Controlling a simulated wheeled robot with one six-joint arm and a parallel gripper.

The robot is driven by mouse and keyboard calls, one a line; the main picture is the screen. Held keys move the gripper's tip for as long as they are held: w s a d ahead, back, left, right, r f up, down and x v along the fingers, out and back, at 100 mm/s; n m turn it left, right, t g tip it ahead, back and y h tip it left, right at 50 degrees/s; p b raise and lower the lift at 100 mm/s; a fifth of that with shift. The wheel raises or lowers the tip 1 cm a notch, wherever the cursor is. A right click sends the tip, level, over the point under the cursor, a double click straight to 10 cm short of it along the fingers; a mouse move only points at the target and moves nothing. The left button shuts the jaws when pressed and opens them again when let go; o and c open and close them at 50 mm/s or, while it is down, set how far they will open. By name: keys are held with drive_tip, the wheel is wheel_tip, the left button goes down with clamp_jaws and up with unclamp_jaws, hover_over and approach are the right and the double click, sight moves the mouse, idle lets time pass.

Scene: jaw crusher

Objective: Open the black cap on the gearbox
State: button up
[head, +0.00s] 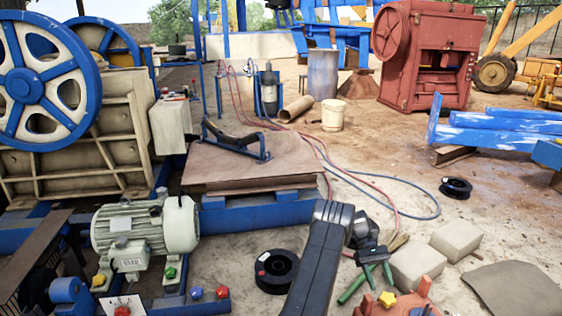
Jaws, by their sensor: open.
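My gripper (366,291) is at the bottom centre of the head view, pointing down, with its two green fingers spread apart and nothing seen between them. Just right of and below it is a red housing (424,303) with a yellow star-shaped knob (387,299) on top, cut off by the lower edge. I cannot tell whether this housing is the gearbox. I cannot make out a black cap in this view.
A grey-white electric motor (145,232) stands at the left, with several coloured knobs in front of it. A black spool (277,271) lies on the ground left of my arm. Pale blocks (417,266) lie to the right. Red and blue hoses cross the ground behind.

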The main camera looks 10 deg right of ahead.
drive_tip(key=b+x, duration=0.1)
drive_tip(key=x, duration=1.2)
drive_tip(key=shift+s+b, duration=0.25)
drive_tip(key=shift+b, duration=0.1)
